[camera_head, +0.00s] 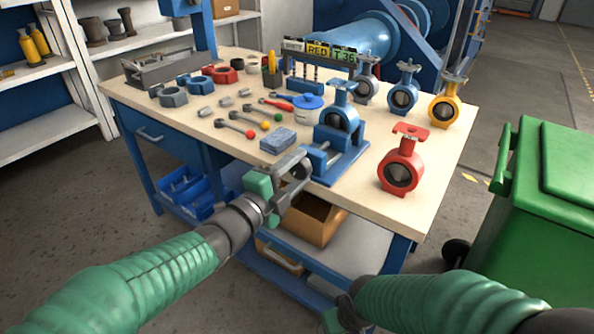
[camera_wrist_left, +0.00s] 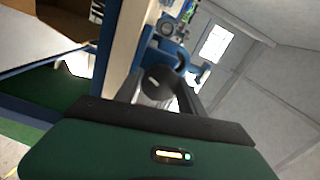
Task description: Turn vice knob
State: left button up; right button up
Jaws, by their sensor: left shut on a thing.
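The blue vice (camera_head: 345,157) is fixed at the front edge of the workbench and holds a blue butterfly valve (camera_head: 340,115) upright. Its dark round vice knob (camera_head: 300,170) faces me, partly hidden by my gripper. My left gripper (camera_head: 296,171) is at the knob, with its fingers around it, shut on it. In the left wrist view the grey knob (camera_wrist_left: 160,86) sits between the two dark fingers. My right gripper (camera_head: 343,312) is low at the bottom, away from the bench, mostly hidden by its arm; its fingers are unclear.
A red valve (camera_head: 401,165) stands right of the vice, with a yellow valve (camera_head: 445,103) and others behind. A blue sponge (camera_head: 278,141) and several tools lie to the left. A green bin (camera_head: 545,210) stands at right. An open cardboard box (camera_head: 312,217) is under the bench.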

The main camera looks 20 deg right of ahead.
pick_arm(q)
jog(key=shift+f, duration=0.4)
jog(key=o, duration=1.2)
jog(key=shift+c, duration=0.2)
jog(key=shift+o, duration=1)
jog(key=shift+r, duration=0.2)
jog(key=p+v, duration=0.4)
jog(key=v, duration=1.2)
jog(key=shift+s+a, duration=0.3)
